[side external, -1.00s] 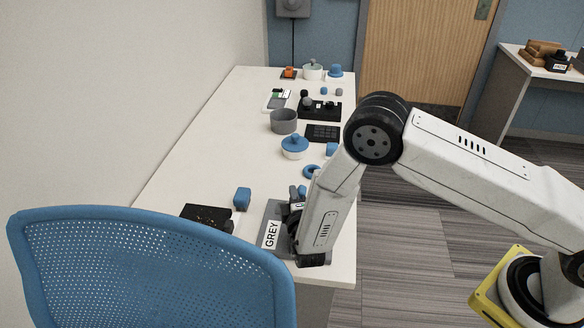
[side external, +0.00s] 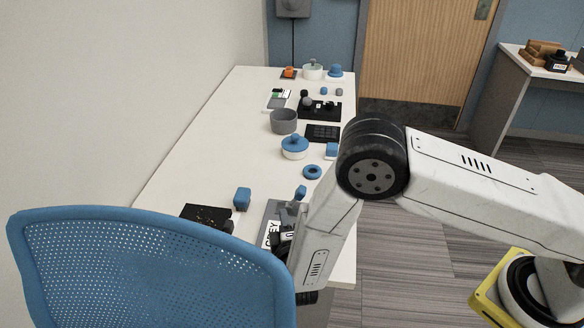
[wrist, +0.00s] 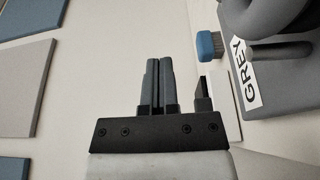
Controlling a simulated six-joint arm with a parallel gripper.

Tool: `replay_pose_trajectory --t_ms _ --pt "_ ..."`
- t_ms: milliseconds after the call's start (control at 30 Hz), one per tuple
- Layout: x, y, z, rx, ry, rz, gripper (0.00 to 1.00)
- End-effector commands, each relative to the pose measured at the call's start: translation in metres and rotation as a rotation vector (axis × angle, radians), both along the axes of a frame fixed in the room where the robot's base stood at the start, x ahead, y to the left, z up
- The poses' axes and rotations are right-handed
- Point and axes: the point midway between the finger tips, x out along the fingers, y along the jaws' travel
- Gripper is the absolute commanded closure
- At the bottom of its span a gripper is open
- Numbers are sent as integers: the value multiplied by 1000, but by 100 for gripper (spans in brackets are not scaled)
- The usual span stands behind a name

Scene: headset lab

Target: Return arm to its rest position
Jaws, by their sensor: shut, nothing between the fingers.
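My gripper (wrist: 158,88) shows in the wrist view with its two dark fingers together and nothing between them. In the side external view it is mostly hidden behind my wrist link, near the front end of the white table (side external: 185,160). It overlaps a grey holder (side external: 273,212) there, partly covering its white label. In the wrist view the grey holder (wrist: 285,100), labelled GREY, is at the right, apart from the fingers. A small blue piece (wrist: 208,45) stands beside it.
A blue chair (side external: 150,260) stands at the table's near end. A black tray (side external: 205,214) and a blue block (side external: 242,197) lie left of the grey holder. A blue ring (side external: 312,172), a lidded pot (side external: 294,150) and a grey pot (side external: 284,121) stand farther back.

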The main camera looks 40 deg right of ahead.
Motion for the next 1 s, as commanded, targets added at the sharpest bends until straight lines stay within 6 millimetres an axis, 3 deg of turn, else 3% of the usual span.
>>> replay_pose_trajectory --t_ms 633,767,1000 --pt "-7 -2 1 -4 12 -24 100" --pt "-6 -19 7 -8 55 -95 100" --pt "-18 -79 26 10 244 -356 100"
